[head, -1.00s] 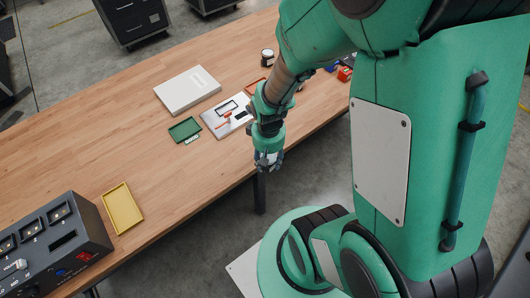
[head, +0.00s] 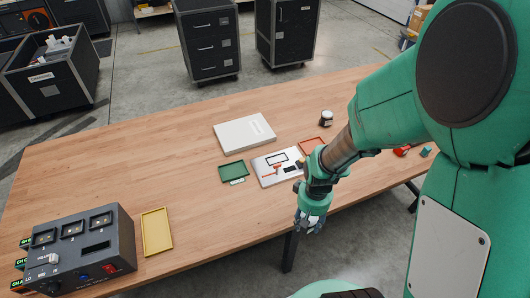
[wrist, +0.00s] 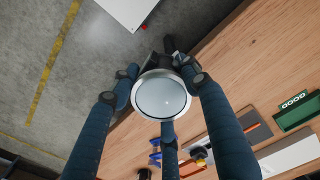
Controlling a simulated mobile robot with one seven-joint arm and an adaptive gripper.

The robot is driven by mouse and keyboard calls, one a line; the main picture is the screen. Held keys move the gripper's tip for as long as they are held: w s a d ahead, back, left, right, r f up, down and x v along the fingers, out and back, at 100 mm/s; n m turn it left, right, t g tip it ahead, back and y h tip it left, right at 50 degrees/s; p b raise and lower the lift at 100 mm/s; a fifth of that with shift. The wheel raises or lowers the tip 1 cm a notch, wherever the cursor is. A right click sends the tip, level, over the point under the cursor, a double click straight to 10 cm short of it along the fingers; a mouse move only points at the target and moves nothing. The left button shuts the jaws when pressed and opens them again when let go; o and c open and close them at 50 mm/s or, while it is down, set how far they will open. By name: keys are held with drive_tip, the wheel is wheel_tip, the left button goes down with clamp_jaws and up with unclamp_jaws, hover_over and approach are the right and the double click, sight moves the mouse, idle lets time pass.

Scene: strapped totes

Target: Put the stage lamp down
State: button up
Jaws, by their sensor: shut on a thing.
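The stage lamp (wrist: 163,97) shows in the wrist view as a round pale lens in a metal rim, facing the camera. The blue fingers of my gripper (wrist: 160,92) are closed around it. In the head view my gripper (head: 309,224) hangs at the table's front edge, pointing down, and the lamp is mostly hidden there. The wooden table (head: 110,180) lies to the left of and behind my gripper; its edge also shows beside the lamp in the wrist view (wrist: 225,75).
A green tray (head: 233,171) labelled GOOD, a grey panel (head: 268,180), an orange tray (head: 311,145), a white case (head: 244,133) and a dark jar (head: 326,118) stand near my arm. A yellow tray (head: 156,231) and a control box (head: 85,250) are at left. The table's left middle is clear.

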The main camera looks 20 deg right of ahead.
drive_tip(key=shift+w+r, duration=0.3)
drive_tip(key=shift+w, duration=0.3)
drive_tip(key=w+a+r+n+p, duration=0.1)
drive_tip(key=w+a+r+p, duration=0.3)
drive_tip(key=w, duration=1.1)
drive_tip(key=w+d+r+n+p, duration=0.1)
drive_tip(key=w+p, duration=0.5)
drive_tip(key=w, duration=1)
drive_tip(key=w+a+f+p, duration=0.2)
drive_tip(key=w+a, duration=0.3)
drive_tip(key=w, duration=0.6)
drive_tip(key=shift+w+a+f+n+p, duration=0.15)
drive_tip(key=shift+f+n+p, duration=0.2)
drive_tip(key=shift+p, duration=0.4)
drive_tip(key=shift+r, duration=0.1)
drive_tip(key=w, duration=0.5)
drive_tip(key=w+f+p, duration=0.1)
drive_tip(key=w, duration=0.4)
drive_tip(key=w+p, duration=0.1)
drive_tip(key=w, duration=0.5)
drive_tip(key=shift+d+f, duration=0.2)
drive_tip(key=shift+d, duration=0.05)
